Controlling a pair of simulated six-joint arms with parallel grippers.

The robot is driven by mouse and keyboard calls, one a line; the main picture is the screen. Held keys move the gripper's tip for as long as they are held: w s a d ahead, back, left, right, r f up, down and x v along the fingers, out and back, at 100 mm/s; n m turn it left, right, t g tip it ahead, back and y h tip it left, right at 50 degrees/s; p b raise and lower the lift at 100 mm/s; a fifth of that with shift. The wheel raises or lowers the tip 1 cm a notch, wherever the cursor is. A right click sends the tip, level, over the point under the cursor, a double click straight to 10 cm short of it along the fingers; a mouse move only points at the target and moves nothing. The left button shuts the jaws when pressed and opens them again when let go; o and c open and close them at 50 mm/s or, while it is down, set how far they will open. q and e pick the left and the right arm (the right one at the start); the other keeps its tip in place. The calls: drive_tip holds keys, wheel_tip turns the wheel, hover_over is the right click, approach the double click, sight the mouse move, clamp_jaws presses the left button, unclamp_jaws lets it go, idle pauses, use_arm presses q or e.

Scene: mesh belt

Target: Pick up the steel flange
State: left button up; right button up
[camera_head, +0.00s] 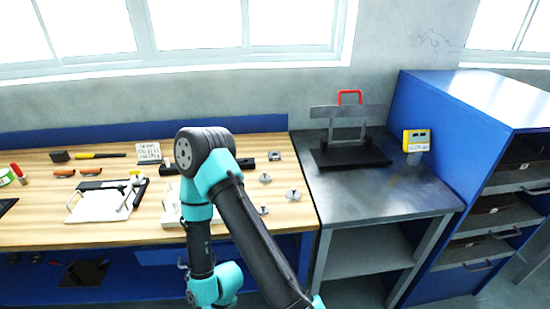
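Several small silvery metal parts with flange-like shapes lie on the right end of the wooden bench. One small metal part (265,178) lies near the middle of the group, a larger flange-like part (293,194) lies near the bench's right edge, and another metal part (262,209) lies near the front. I cannot tell which is the steel flange. One of my teal and black arms rises in front of the bench, bent at a high elbow, just left of these parts. Its fingertips do not show, and neither does my other gripper.
The wooden bench (40,232) holds a white board (95,205) and hand tools on the left. A dark metal table (385,197) stands right of it, bearing a red-handled stand (350,155) and a yellow device (416,140). A blue drawer cabinet (455,125) is farther right.

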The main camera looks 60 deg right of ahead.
use_arm(q)
drive_tip(key=o, duration=1.2)
drive_tip(key=shift+w, duration=0.1)
